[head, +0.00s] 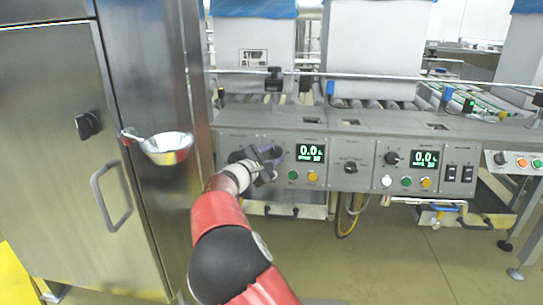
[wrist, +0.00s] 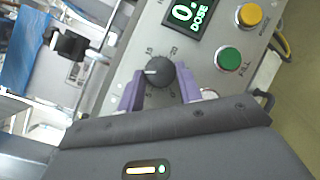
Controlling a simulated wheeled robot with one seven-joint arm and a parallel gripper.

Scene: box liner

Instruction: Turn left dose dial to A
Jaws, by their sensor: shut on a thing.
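The left dose dial (wrist: 157,72) is a round dark knob on the grey panel, seen in the wrist view. Its white pointer mark points to the left of that picture. In the head view my gripper (head: 269,161) is at the left part of the panel and mostly hides the dial. The left display (head: 311,153) reads 0.0 in green.
A green button (wrist: 229,58) and a yellow button (wrist: 249,15) sit near the dial. A centre knob (head: 350,167) and a right dial (head: 391,158) with its display (head: 425,160) are further right. A steel cabinet (head: 60,150) with a metal bowl (head: 167,148) stands close on the left.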

